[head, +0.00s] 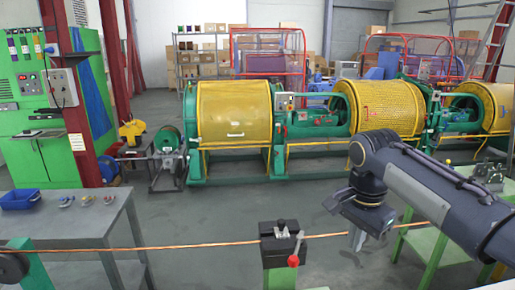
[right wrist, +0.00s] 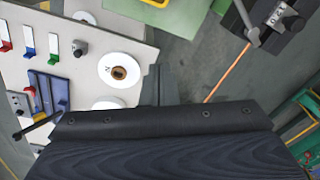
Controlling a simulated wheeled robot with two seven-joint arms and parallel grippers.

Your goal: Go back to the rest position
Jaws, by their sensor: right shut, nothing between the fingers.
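My right arm reaches in from the right in the head view. Its gripper (head: 358,238) points down, shut and empty, over the floor just right of the black clamp block (head: 281,243) and close to the copper wire (head: 190,246). In the right wrist view the gripper's dark fingers (right wrist: 155,85) show above the wide black wrist body, with nothing held. The clamp block (right wrist: 268,20) and the wire (right wrist: 228,75) lie to their upper right there. My left gripper is not in view.
A grey table (head: 60,222) with a blue tray (head: 20,198) stands at left. A green-legged bench (head: 428,243) is under my right arm. The right wrist view shows a pale board (right wrist: 70,20) with white discs and coloured pieces. The green-and-yellow strander (head: 235,115) stands behind, with open floor before it.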

